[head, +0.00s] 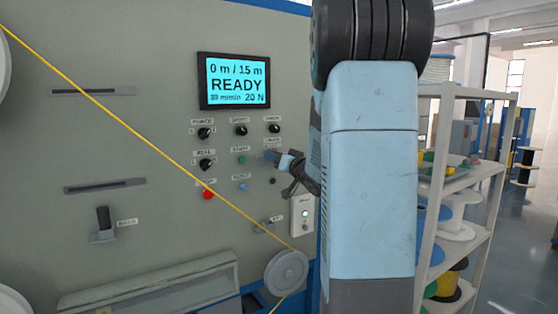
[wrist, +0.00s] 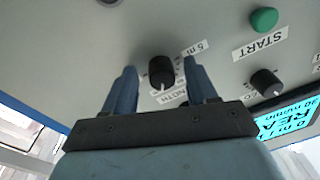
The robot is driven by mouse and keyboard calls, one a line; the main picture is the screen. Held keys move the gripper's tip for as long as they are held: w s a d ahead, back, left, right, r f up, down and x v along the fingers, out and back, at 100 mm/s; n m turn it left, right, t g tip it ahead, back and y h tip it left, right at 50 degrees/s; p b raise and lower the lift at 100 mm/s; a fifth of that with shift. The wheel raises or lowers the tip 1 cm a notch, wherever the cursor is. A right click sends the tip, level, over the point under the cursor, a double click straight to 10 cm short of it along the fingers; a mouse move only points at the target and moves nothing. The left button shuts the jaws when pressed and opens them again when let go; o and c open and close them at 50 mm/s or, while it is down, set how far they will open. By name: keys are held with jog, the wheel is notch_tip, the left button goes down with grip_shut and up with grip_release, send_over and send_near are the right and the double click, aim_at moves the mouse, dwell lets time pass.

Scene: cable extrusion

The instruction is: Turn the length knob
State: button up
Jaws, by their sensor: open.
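The length knob (wrist: 161,70) is a black round knob with a white pointer mark, on the grey panel. In the wrist view it shows between the two blue fingers of my gripper (wrist: 162,80), which is open, with a gap visible on each side. The label beside it is partly covered; "NGTH" and "5 m" can be read. In the head view my gripper (head: 271,156) is at the panel, right of the green start button (head: 242,160), and hides the length knob. I cannot tell how far the fingertips reach around the knob.
Other black knobs (head: 241,130) sit above and to the left. A red button (head: 208,194) and a blue button (head: 242,187) are below. The screen (head: 234,81) reads READY, 0 m / 15 m. A yellow cable (head: 130,127) runs diagonally across the panel to a pulley (head: 287,272).

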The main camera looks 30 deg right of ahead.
jog(key=s+d+f, duration=0.1)
jog(key=s, duration=1.2)
jog(key=shift+s, duration=0.4)
